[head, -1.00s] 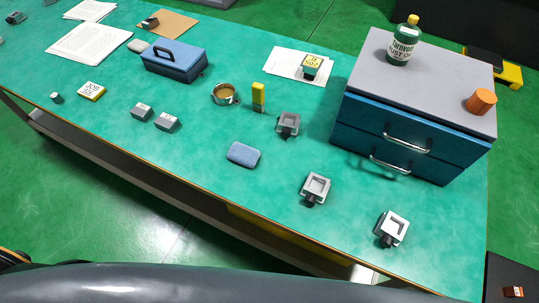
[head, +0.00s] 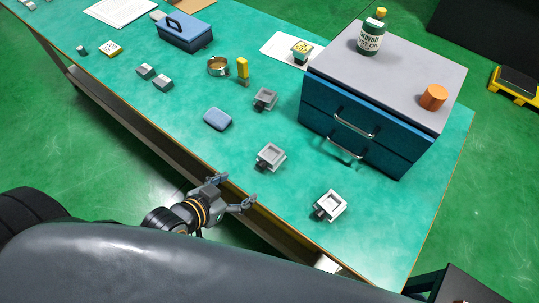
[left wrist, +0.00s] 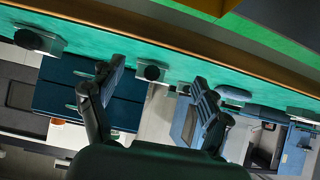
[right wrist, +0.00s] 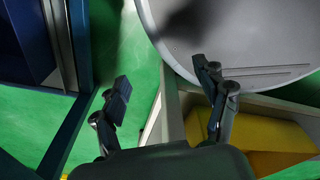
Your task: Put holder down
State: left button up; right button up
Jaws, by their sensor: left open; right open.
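My right gripper shows only in the right wrist view (right wrist: 163,78), open and empty, away from the holders.
A blue drawer cabinet (head: 361,129) stands at the bench's right, bearing a green bottle (head: 371,36) and an orange cylinder (head: 433,96). A blue toolbox (head: 186,36), blue pad (head: 217,119) and small grey blocks (head: 162,83) lie left. Bench front between pad and holders is clear.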

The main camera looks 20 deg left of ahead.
aim_at(267, 158)
pick_arm(q)
jog(key=w+d+t, duration=0.1)
jog(key=w, duration=0.1)
jog(key=w+d, duration=0.1)
jog(key=w, duration=0.2)
jog(key=w+t+h, duration=0.1)
jog(key=w, duration=0.1)
jog(key=shift+w+d+r+t+p, duration=0.3)
jog(key=shift+d+r, duration=0.1)
jog(key=shift+p+x, duration=0.35)
jog(key=shift+x, duration=2.75)
jog(key=shift+s+d, duration=0.1)
jog(key=shift+s, duration=0.05)
jog(key=shift+c, duration=0.2)
